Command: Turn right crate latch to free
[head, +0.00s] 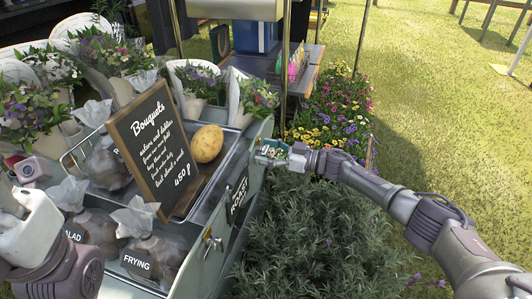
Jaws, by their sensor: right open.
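The grey-green crate (190,258) holds a tray and bagged goods. A small brass latch (212,242) shows on its side wall near the front corner. My right gripper (268,152) is open at the far end of the same side wall. Its fingers are close to the wall, and I cannot tell whether they touch it. Whatever latch lies there is hidden or too small to make out. My left arm comes in at the lower left; its fingers cannot be made out.
Wrapped bouquets (105,55) stand behind. Bags (137,240) fill the front. A lavender bush (310,235) grows below my right arm. Open grass (440,100) lies to the right.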

